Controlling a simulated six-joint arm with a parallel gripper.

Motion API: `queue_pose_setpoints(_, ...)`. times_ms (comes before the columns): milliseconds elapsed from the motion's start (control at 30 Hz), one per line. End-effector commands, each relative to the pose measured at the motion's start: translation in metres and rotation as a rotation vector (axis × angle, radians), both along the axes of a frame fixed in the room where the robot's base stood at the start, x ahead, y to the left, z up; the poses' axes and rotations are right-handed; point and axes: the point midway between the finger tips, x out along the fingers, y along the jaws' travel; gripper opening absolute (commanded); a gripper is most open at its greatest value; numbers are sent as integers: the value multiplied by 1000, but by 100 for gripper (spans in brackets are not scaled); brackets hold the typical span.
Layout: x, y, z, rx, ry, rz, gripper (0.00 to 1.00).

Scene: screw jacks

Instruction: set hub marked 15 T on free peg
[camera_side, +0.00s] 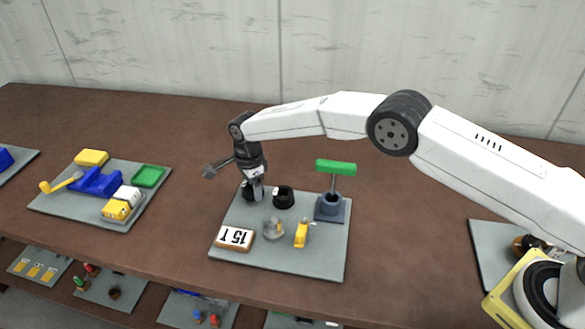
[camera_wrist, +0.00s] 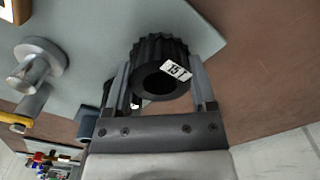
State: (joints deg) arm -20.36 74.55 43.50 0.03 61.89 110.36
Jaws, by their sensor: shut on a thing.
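The black toothed hub with a white "15 T" label (camera_wrist: 158,55) sits between the two fingers of my gripper (camera_wrist: 160,66) in the wrist view. The fingers press on its sides. In the side view my gripper (camera_side: 256,187) points down at the far left of the grey board, with the dark hub (camera_side: 249,193) at its fingertips. I cannot tell whether the hub is clear of the board. A bare grey peg on a round flange (camera_side: 273,229) stands nearer the front; it also shows in the wrist view (camera_wrist: 40,65).
A second black hub (camera_side: 284,197) stands just right of my gripper. Another board with blue and yellow parts (camera_side: 97,181) lies left.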

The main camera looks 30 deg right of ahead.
Motion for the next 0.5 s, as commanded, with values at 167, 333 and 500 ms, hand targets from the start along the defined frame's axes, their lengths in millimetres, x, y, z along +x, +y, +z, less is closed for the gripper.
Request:
queue_pose_setpoints(167, 0, 0, -3, 1, -1, 0, 0)
queue_pose_setpoints(333, 0, 0, -6, 0, -1, 0, 0)
queue_pose_setpoints(500, 0, 0, -9, 1, -1, 0, 0)
